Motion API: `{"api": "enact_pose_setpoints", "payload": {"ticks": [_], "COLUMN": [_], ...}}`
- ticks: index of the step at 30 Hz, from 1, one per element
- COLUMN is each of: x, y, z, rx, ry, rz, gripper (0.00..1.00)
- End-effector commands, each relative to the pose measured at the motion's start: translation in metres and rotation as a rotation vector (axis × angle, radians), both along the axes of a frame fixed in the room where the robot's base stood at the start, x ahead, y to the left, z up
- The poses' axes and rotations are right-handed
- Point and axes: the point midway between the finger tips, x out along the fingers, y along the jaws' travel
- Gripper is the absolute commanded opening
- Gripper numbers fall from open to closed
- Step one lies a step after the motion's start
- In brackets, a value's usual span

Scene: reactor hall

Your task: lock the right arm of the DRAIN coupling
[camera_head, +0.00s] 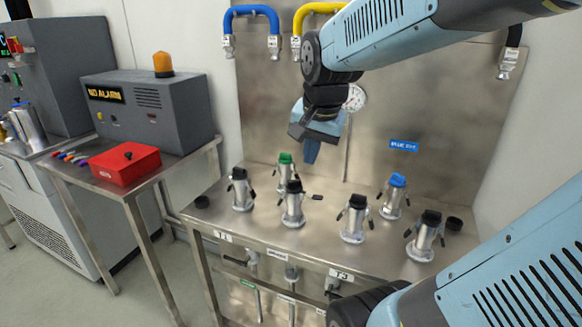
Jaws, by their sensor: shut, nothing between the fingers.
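Several silver couplings with side arms stand upright on the steel bench (270,236). Their caps differ: a green-capped coupling (285,178) and a blue-capped coupling (391,203) are at the back. The black-capped ones are the left coupling (241,195), the middle coupling (293,210), the right-centre coupling (354,226) and the far right coupling (422,243). I cannot read which one is DRAIN, and the lock state of the arms is too small to tell. My gripper (311,153) is shut and empty, pointing down above and behind the couplings, touching none.
Black hose ends lie on the bench, one (202,202) at its left edge. Blue hose (251,12) and yellow hose (318,9) hang on the back panel near my arm. A red box (124,166) and an alarm unit (150,112) stand on the left table.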

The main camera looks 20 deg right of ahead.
Motion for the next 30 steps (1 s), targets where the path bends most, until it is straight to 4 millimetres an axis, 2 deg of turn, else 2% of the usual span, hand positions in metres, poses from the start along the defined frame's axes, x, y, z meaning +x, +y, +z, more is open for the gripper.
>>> {"api": "enact_pose_setpoints", "payload": {"ticks": [3,11,18,24,30], "x": [0.023,0.070,0.107,0.130,0.141], "y": [-0.011,-0.037,-0.064,-0.085,-0.097], "z": [-0.013,-0.047,-0.088,-0.123,-0.144], "rx": [0.062,0.177,0.253,0.290,0.304], "ry": [0.045,0.122,0.186,0.220,0.233], "rz": [-0.201,-0.664,-1.097,-1.416,-1.600], "gripper": [0.00,0.00,0.00,0.00,0.00]}}
